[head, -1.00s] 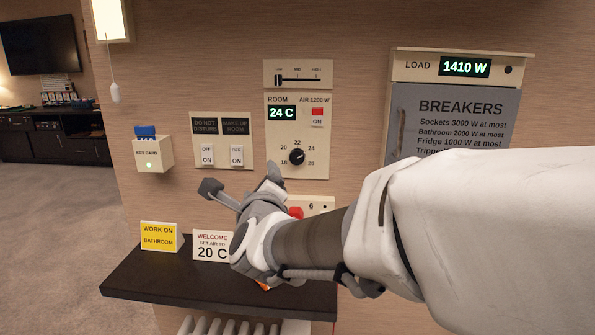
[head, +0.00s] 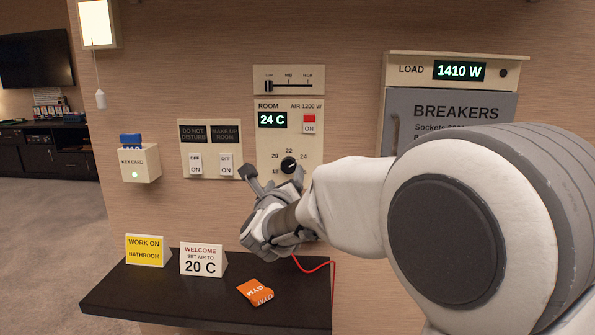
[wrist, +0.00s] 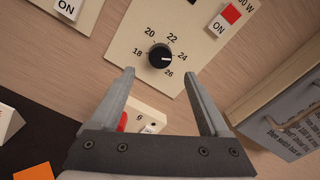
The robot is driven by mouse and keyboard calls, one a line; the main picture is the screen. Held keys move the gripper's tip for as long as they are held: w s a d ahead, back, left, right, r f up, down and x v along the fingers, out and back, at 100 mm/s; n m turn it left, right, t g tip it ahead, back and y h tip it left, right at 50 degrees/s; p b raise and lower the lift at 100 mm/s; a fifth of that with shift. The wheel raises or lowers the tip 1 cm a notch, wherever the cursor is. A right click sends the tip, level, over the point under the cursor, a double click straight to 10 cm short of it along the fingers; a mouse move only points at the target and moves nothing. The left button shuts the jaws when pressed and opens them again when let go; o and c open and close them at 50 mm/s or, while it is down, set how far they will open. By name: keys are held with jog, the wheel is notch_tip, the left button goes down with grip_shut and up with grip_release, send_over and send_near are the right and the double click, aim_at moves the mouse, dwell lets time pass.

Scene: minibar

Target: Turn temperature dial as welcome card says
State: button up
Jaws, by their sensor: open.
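The temperature dial (head: 288,165) is a round black knob on the cream room panel (head: 263,146). Its white mark points toward 24, and the display (head: 272,120) reads 24 C. The welcome card (head: 203,260) stands on the dark shelf and reads "SET AIR TO 20 C". My gripper (head: 274,175) is open and empty, just in front of and below the dial. In the wrist view, the dial (wrist: 160,56) shows beyond and between the fingertips (wrist: 159,75), apart from both. The 18 and 26 marks in the head view are partly hidden by my gripper or arm.
A slider (head: 290,85) sits above the panel, and a red switch (head: 309,122) on it. A breaker box (head: 450,100) is right. The shelf (head: 200,300) below holds a yellow sign (head: 145,251) and an orange card (head: 255,291).

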aim_at(289, 168)
jog(key=w, duration=0.7)
jog(key=shift+d, duration=0.15)
jog(key=shift+c, duration=0.2)
grip_shut()
